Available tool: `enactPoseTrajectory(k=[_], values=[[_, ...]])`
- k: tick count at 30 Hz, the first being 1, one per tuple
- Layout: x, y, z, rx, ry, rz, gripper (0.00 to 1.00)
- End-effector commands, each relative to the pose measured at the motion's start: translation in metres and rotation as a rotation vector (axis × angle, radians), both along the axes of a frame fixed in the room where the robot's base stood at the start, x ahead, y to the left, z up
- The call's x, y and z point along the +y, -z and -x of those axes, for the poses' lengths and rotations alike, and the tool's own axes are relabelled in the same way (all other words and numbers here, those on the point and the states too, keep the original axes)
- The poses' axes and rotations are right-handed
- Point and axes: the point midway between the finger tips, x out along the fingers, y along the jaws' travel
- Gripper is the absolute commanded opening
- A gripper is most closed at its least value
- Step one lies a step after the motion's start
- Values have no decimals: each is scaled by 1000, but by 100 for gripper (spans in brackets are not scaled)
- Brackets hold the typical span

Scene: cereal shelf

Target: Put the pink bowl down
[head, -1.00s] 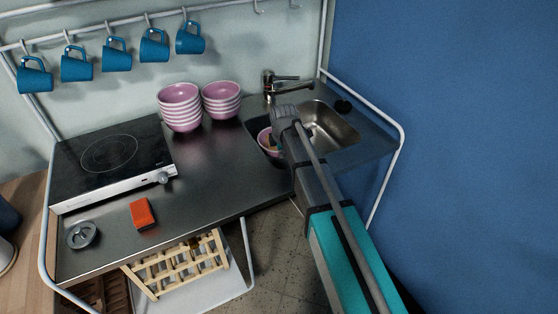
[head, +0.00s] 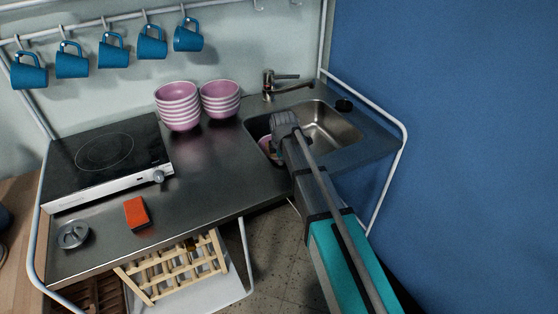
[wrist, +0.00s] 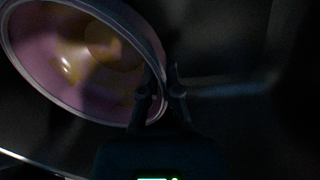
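The pink bowl (wrist: 75,50) fills the upper left of the wrist view, tilted, with a yellowish-brown stain inside. In the head view a small part of the pink bowl (head: 265,143) shows within the left side of the sink, mostly hidden by my arm. My gripper (wrist: 162,72) has one finger inside the bowl and one outside, close together, shut on its rim. In the head view my arm hides the fingertips. I cannot tell whether the bowl touches the sink floor.
The metal sink (head: 335,128) has a tap (head: 275,85) behind it. Two stacks of pink bowls (head: 178,105) stand left of the sink. A hob (head: 105,155), an orange sponge (head: 137,213) and a grey lid (head: 73,235) are farther left. The counter's middle is clear.

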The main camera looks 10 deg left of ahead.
Motion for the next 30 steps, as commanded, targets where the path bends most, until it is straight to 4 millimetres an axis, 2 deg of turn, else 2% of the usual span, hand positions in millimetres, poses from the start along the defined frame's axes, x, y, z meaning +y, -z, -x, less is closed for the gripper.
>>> enactPoseTrajectory(k=[1, 6, 7, 20, 30], values=[[0, 1, 0, 0, 0, 0, 10], [0, 0, 0, 0, 0, 0, 41], [0, 0, 0, 0, 0, 0, 43], [0, -1, 0, 0, 0, 0, 43], [-1, -18, 3, 0, 0, 0, 43]])
